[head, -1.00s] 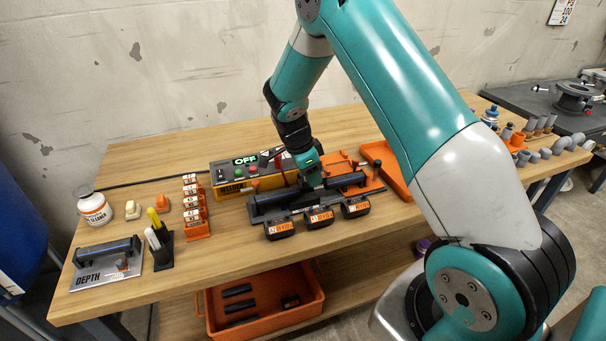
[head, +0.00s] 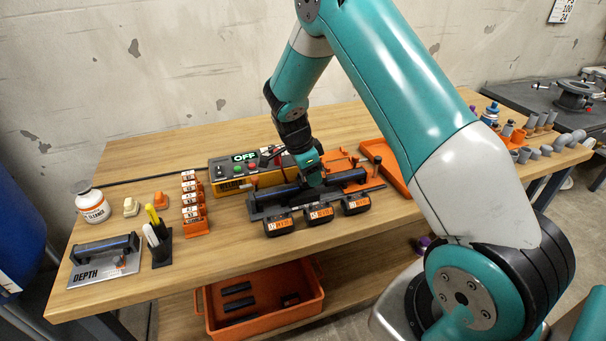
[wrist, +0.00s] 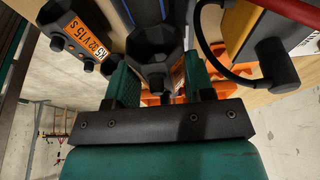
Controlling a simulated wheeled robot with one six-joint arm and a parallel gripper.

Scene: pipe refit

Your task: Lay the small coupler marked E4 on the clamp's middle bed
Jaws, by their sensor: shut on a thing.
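The clamp (head: 262,207) is a long dark fixture in the middle of the workbench, with dark pipe lengths lying along it. My gripper (head: 313,183) points down at the clamp's middle. In the wrist view my gripper (wrist: 158,88) has its teal jaws shut on a dark coupler (wrist: 150,50), in line with a blue-striped black pipe (wrist: 146,10). The held coupler's mark is hidden, so I cannot read E4 on it. I cannot tell whether it touches the bed, which the jaws hide.
Several orange-labelled black pieces, one in the middle (head: 320,216), stand along the clamp's front. The control box (head: 235,184) reading OFF is close behind. An orange tray (head: 392,170) lies to the right. A label rack (head: 194,205) and DEPTH plate (head: 95,275) are left.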

